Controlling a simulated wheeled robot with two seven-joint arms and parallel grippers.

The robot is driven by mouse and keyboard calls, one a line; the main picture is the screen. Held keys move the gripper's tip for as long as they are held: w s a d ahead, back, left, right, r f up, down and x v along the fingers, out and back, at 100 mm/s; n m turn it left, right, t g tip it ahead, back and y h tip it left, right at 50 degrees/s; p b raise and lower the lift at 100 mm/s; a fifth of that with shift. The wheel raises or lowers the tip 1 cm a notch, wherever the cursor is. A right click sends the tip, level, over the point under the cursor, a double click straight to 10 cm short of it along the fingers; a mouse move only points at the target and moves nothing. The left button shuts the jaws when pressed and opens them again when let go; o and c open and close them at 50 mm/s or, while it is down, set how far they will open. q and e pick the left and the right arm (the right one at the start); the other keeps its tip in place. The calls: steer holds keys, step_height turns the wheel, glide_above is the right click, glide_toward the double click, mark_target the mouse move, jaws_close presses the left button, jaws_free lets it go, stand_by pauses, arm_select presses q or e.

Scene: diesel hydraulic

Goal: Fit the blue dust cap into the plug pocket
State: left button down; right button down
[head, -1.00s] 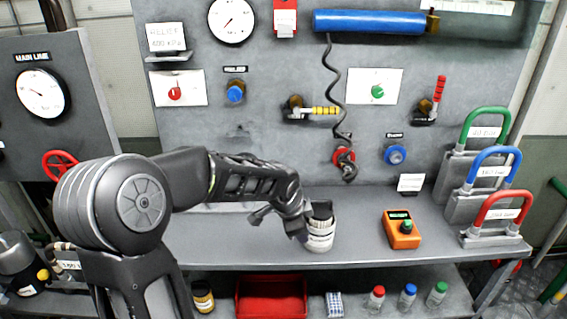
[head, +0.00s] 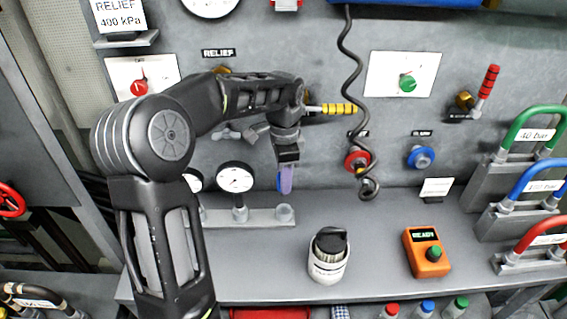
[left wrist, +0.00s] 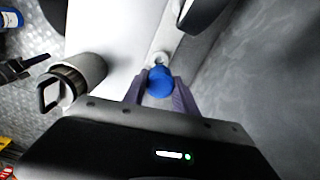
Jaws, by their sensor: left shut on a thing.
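My left gripper (head: 285,182) points down above the right end of the grey gauge rail. It is shut on the blue dust cap (left wrist: 160,82), which sits between the two fingertips in the left wrist view. In the head view the cap is mostly hidden by a finger. A small pale round cup (head: 284,212), which looks like the plug pocket, stands on the rail below the gripper. In the left wrist view the cup (left wrist: 160,58) shows just beyond the cap. A gap separates fingertips and cup in the head view. My right gripper is not in view.
A gauge (head: 235,178) stands on the rail left of the cup. A white canister with a black top (head: 329,257) and an orange tester (head: 427,252) stand on the bench in front. A coiled black hose (head: 350,90) hangs to the right. The bench between is clear.

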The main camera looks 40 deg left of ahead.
arm_select(q)
steer(key=shift+s+d, duration=0.1)
steer(key=shift+r, duration=0.2)
steer(key=shift+f+b, duration=1.2)
steer(key=shift+f, duration=0.75)
steer(key=shift+f+b, duration=0.4)
steer(key=shift+f, duration=0.3)
steer(key=shift+f+b, duration=0.75)
steer(key=shift+f, duration=0.7)
steer(key=c, duration=0.9)
jaws_free()
